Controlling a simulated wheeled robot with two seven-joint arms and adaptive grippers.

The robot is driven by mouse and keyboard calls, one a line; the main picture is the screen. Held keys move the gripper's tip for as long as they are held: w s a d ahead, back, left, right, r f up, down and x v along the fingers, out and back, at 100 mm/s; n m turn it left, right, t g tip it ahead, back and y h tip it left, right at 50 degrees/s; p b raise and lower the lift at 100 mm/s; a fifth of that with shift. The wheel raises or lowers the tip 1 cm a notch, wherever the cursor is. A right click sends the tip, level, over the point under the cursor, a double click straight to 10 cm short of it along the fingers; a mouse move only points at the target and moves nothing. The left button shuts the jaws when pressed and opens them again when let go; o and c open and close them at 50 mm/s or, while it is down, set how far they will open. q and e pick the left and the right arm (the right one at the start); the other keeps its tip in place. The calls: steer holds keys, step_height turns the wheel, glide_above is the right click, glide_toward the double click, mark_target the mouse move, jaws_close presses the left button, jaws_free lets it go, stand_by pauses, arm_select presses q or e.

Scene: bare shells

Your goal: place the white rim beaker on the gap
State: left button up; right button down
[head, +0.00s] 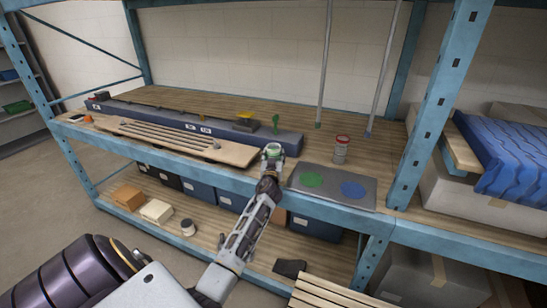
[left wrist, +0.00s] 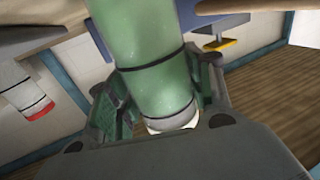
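My left gripper (head: 270,165) is at the front edge of the shelf, left of the grey mat. In the left wrist view its fingers press on both sides of a pale green beaker (left wrist: 150,65) with dark bands and a white rim (left wrist: 173,124). In the head view the beaker (head: 273,149) shows just beyond the fingers, its lower part partly hidden. The grey mat (head: 333,201) bears a green disc (head: 311,180) and a blue disc (head: 354,190), with a bare strip between them. My right gripper is out of view.
A red-rimmed beaker (head: 341,150) stands behind the mat; it also shows in the left wrist view (left wrist: 25,92). A long blue-grey block (head: 200,124) and a wooden board with rods (head: 175,140) lie left. A blue upright (head: 437,100) stands right of the mat.

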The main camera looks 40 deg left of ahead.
arm_select(q)
steer(key=o, duration=0.4)
steer(key=shift+c, duration=0.2)
steer(key=shift+s+d+r, duration=0.1)
steer(key=shift+r, duration=0.1)
steer(key=shift+v, duration=2.3)
steer(key=b+v, duration=0.1)
steer(key=v, duration=0.6)
steer(key=shift+d, duration=0.1)
